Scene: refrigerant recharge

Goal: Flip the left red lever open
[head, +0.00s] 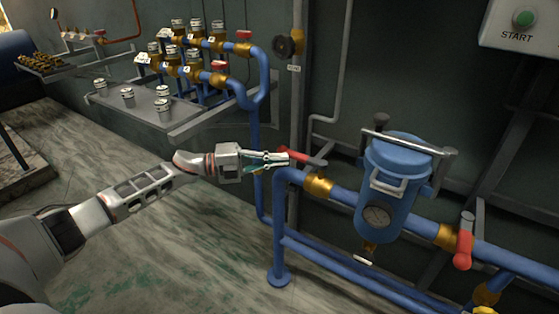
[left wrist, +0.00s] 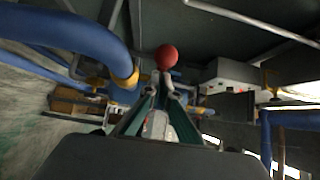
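The left red lever (head: 293,154) sits on the brass valve (head: 317,186) at the left end of the blue pipe. It points left and slightly up in the head view, along the pipe rather than hanging across it. My left gripper (head: 286,159) reaches in from the left, its tips at the lever's red end. In the left wrist view, the lever's rounded red end (left wrist: 166,56) shows just beyond the close-set fingertips (left wrist: 161,78). The fingers look shut. I cannot tell whether they touch or hold the lever. My right gripper is out of view.
A blue filter canister (head: 390,190) with a gauge stands right of the lever. A second red lever (head: 464,246) hangs down farther right. A grey bench (head: 205,125) with several valves and canisters is behind my left arm. Open floor lies in front.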

